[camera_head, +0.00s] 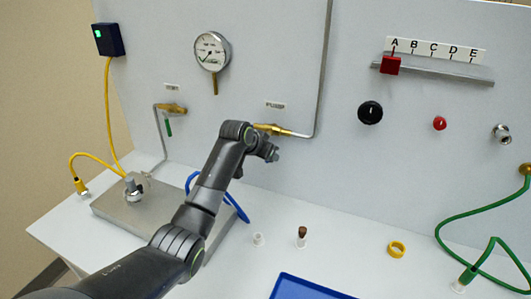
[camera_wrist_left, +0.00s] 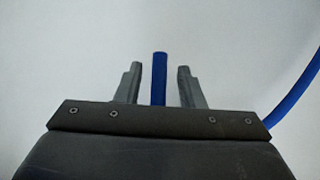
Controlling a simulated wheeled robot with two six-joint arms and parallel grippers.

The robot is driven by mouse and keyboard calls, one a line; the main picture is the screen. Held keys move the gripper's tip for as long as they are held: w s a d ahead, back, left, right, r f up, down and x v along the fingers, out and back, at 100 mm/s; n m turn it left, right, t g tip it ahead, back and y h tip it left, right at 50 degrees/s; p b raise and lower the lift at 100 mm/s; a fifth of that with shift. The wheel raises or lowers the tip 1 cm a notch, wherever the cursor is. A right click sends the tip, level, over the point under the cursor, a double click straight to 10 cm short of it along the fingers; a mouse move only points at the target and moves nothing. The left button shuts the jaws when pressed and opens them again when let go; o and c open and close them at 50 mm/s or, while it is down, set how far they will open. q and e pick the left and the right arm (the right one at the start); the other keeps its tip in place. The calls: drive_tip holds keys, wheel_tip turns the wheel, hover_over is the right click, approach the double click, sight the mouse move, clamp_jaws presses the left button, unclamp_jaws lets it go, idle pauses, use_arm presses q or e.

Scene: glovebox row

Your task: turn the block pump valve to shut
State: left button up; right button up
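The pump valve is a brass body (camera_head: 270,128) on the grey panel, below the PUMP label (camera_head: 275,105). My left arm reaches up to it, and my left gripper (camera_head: 268,151) is just below and in front of it. In the left wrist view a straight blue bar (camera_wrist_left: 159,78), which looks like the valve's handle, stands between the two fingers of my left gripper (camera_wrist_left: 159,85). The fingers are open, with a gap on each side of the bar. The handle is hidden in the head view. My right gripper is not in view.
A second brass valve (camera_head: 172,108) with a green handle is to the left, below a gauge (camera_head: 212,51). A blue hose (camera_head: 239,208) runs behind my arm. A metal plate (camera_head: 130,212), blue tray (camera_head: 305,289) and yellow ring (camera_head: 397,249) are on the white bench.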

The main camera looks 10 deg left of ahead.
use_arm(q)
drive_tip(key=shift+s+r, duration=0.1)
drive_tip(key=b+v, duration=0.2)
drive_tip(key=v, duration=1.5)
